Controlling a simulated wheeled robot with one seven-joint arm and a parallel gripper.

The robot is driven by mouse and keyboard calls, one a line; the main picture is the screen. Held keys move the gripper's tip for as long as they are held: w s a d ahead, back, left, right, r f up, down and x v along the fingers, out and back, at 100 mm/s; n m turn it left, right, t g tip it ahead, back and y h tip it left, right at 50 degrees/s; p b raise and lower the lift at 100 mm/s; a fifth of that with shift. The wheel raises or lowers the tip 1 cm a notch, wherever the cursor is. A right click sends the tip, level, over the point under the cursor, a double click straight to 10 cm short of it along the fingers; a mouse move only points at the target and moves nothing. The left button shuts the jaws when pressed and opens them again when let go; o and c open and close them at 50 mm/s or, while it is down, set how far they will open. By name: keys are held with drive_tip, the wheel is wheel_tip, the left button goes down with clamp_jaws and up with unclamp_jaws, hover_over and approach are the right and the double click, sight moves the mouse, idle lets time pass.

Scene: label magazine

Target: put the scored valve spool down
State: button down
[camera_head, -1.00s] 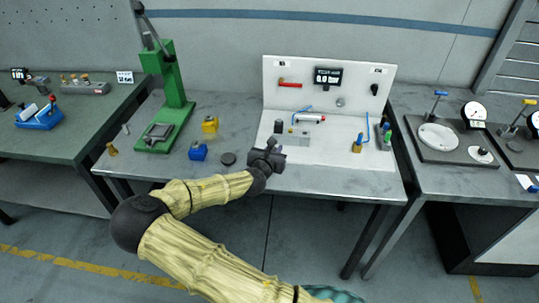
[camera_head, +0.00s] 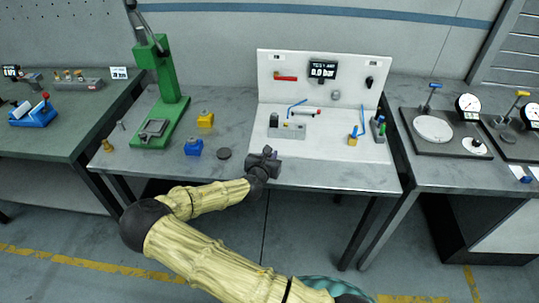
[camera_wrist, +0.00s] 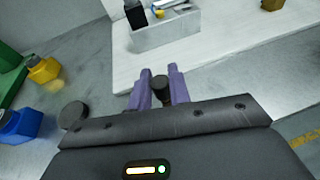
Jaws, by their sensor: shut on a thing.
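My gripper (camera_head: 266,160) hangs over the front part of the middle bench, at the left front corner of the white test stand. In the wrist view its two purple fingers (camera_wrist: 159,88) are shut on a small dark cylindrical piece (camera_wrist: 160,84), which I take for the scored valve spool.
A dark round disc (camera_head: 224,154) lies just left of my gripper, with a blue block (camera_head: 193,147) and a yellow block (camera_head: 205,120) beyond. A grey block (camera_head: 288,131) stands on the white test stand (camera_head: 340,149) behind. A green press (camera_head: 170,85) stands at the left.

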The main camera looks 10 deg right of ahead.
drive_tip(key=shift+f, duration=0.1)
drive_tip(key=c, duration=1.3)
unclamp_jaws()
drive_tip(key=b+v, duration=0.1)
drive_tip(key=v, duration=1.1)
